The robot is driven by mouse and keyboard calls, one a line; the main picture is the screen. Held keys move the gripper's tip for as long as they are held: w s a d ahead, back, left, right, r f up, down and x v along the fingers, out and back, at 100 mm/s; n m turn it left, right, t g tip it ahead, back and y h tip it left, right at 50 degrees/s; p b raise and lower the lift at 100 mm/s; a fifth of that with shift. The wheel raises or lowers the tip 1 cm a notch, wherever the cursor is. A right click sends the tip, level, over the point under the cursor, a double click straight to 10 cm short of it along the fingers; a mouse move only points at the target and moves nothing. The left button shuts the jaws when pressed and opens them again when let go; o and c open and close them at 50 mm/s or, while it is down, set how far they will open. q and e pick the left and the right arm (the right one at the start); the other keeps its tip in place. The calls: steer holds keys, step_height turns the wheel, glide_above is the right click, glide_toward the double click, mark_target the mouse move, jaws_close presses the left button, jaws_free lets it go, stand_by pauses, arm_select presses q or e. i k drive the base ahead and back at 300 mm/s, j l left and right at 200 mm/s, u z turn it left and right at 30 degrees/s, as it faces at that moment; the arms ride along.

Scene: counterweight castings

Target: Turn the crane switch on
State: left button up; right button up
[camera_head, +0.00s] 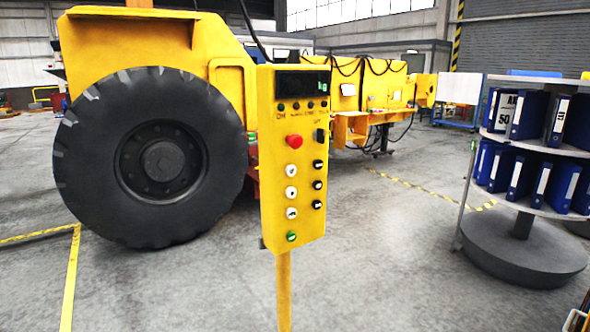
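A yellow control box (272,165) stands upright on a yellow post (284,290) in the middle of the view, facing me. It has a dark display at the top with small round knobs below it. A red mushroom button (294,141) sits beside a black switch (320,136). Below are a column of white buttons (291,191) and a column of black buttons (317,185). A green button (291,236) is at the bottom. The labels are too small to read, so I cannot tell which control is the crane switch or its state. Neither gripper is in view.
A large yellow vehicle with a big black tyre (100,150) stands close behind the box on the left. A round rack of blue binders (522,207) stands at the right. Yellow lines (69,280) mark the grey floor. The floor around the post is clear.

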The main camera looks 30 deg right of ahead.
mark_target(318, 135)
steer(key=i+l, duration=0.1)
steer(key=l, duration=0.25)
steer(key=i+l+u, duration=0.1)
steer(key=l, duration=0.25)
steer(key=i+l, duration=0.15)
steer(key=l, duration=0.2)
steer(key=i+l+u, duration=0.1)
steer(key=l, duration=0.3)
